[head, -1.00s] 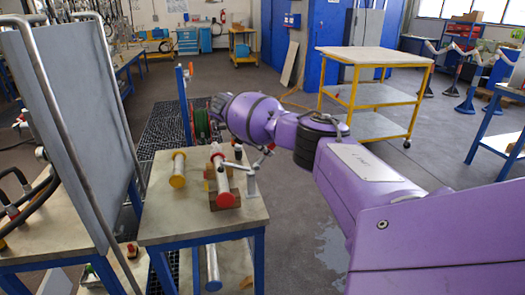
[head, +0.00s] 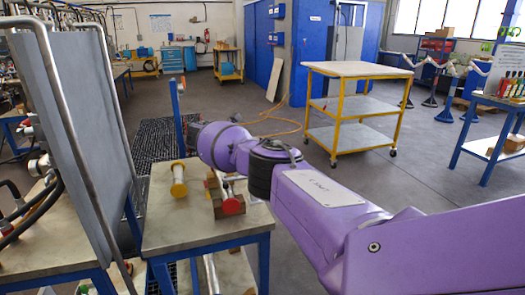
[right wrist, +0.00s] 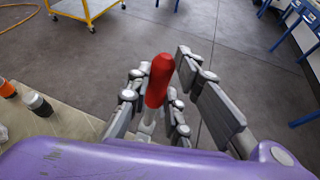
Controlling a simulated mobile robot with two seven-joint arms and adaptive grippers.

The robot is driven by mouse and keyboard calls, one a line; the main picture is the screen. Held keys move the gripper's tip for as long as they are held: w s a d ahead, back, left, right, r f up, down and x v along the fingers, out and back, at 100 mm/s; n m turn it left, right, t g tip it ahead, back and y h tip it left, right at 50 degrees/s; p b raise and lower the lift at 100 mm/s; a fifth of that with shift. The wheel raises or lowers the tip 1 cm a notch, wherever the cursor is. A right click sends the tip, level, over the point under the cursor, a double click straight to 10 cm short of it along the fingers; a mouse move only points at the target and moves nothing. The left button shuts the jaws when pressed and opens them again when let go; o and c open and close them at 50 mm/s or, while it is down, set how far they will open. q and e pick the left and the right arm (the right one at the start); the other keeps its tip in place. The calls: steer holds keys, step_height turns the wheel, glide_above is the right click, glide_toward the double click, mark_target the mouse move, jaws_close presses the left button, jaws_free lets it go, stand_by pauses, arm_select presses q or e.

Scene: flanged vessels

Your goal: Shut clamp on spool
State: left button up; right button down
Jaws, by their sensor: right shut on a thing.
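The spool (head: 232,206), with a red end facing me, lies on a wooden block on the small blue-legged table (head: 205,236). In the right wrist view a red handle (right wrist: 160,75) on a pale stem stands between the fingers of my right gripper (right wrist: 158,98). The fingers are closed around it near its lower end. My left gripper is in neither view.
A grey upright panel (head: 75,120) with a tube frame stands close at left. A yellow-framed cart (head: 362,69) stands behind to the right. Floor between is clear.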

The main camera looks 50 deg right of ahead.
steer(key=shift+w+a+h, duration=0.3)
steer(key=shift+a+h, duration=0.15)
steer(key=shift+h, duration=0.05)
steer(key=c, duration=1.6)
jaws_free()
steer(key=v, duration=1.2)
steer(key=shift+w+f, duration=0.1)
